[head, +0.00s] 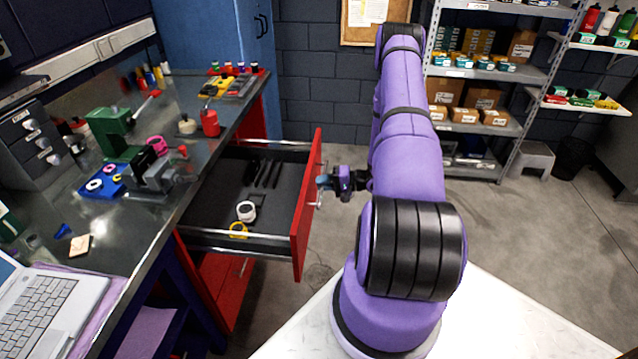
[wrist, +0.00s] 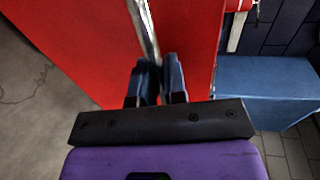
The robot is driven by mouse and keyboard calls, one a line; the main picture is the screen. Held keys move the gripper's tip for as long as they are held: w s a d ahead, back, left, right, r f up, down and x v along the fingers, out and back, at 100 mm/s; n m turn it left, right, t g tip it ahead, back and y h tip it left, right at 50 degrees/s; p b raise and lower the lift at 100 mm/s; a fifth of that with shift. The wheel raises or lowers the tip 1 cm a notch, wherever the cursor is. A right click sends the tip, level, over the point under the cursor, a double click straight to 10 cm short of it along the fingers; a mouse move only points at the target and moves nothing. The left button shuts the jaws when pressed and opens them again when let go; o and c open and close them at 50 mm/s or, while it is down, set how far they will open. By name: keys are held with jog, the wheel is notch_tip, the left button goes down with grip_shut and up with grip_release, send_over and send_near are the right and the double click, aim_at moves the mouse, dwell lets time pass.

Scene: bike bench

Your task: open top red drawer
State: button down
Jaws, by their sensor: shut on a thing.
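The top red drawer (head: 303,205) stands pulled out from under the workbench in the head view, its inside showing. In the drawer lie a white roll (head: 246,211), a yellow ring-shaped item (head: 238,230) and several dark tools (head: 263,173). My gripper (head: 322,183) is at the outer face of the drawer front. In the wrist view my gripper (wrist: 157,80) is shut on the metal drawer handle (wrist: 143,28), with the red drawer front behind it. The part of the handle between the fingers is hidden.
The workbench (head: 140,262) holds a laptop (head: 45,310), a green machine (head: 110,130) and a vise (head: 155,178). A blue cabinet (head: 215,40) stands behind. Shelving (head: 490,80) with boxes is at the back right. Open floor lies right of my arm.

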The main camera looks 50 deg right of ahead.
jog(key=c, duration=1.2)
grip_release()
jog(key=shift+s+d, duration=0.1)
jog(key=v, duration=1)
jog(key=shift+s+d, duration=0.15)
jog(key=shift+d, duration=0.05)
jog(key=shift+r, duration=0.1)
